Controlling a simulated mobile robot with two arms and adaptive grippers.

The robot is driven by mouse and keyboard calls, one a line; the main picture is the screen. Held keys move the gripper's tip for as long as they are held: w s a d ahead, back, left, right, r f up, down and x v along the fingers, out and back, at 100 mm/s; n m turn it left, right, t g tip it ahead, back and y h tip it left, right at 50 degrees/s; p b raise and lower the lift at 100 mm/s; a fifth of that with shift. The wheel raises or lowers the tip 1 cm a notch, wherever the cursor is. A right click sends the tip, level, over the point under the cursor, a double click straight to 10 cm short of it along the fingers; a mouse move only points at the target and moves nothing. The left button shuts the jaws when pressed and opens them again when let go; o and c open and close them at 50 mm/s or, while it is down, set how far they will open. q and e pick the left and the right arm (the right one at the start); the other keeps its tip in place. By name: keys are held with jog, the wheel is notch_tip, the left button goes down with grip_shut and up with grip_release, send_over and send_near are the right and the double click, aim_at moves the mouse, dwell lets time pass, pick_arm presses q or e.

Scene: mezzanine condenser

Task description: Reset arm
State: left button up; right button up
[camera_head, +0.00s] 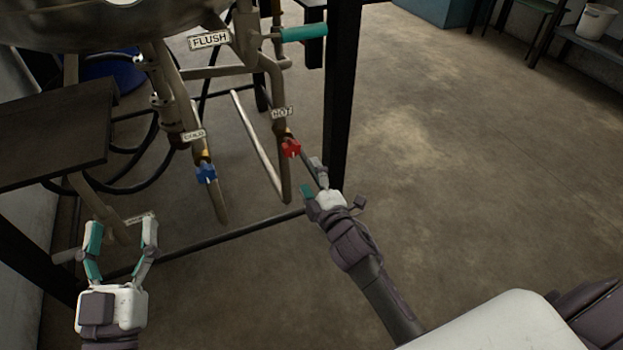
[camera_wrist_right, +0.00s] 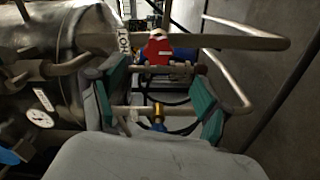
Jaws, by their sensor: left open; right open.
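My left gripper (camera_head: 120,252) is open at the lower left in the head view, its teal-padded fingers pointing up, with a pipe and a small label behind them. My right gripper (camera_head: 312,180) is near the middle, close to the red valve handle (camera_head: 291,148) on the pipe labelled HOT. In the right wrist view my right gripper (camera_wrist_right: 155,105) is open, its teal pads apart. The red handle (camera_wrist_right: 157,50) shows beyond and above the gap between them. I see no object held in either gripper.
A blue valve handle (camera_head: 206,173) sits on the COLD pipe. A teal lever (camera_head: 303,34) is by the FLUSH label (camera_head: 209,40). A dark post (camera_head: 342,95) stands beside my right gripper. A dark shelf (camera_head: 55,130) is at left. The floor (camera_head: 480,170) at right is clear.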

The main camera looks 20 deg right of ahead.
jog(key=shift+s, duration=0.4)
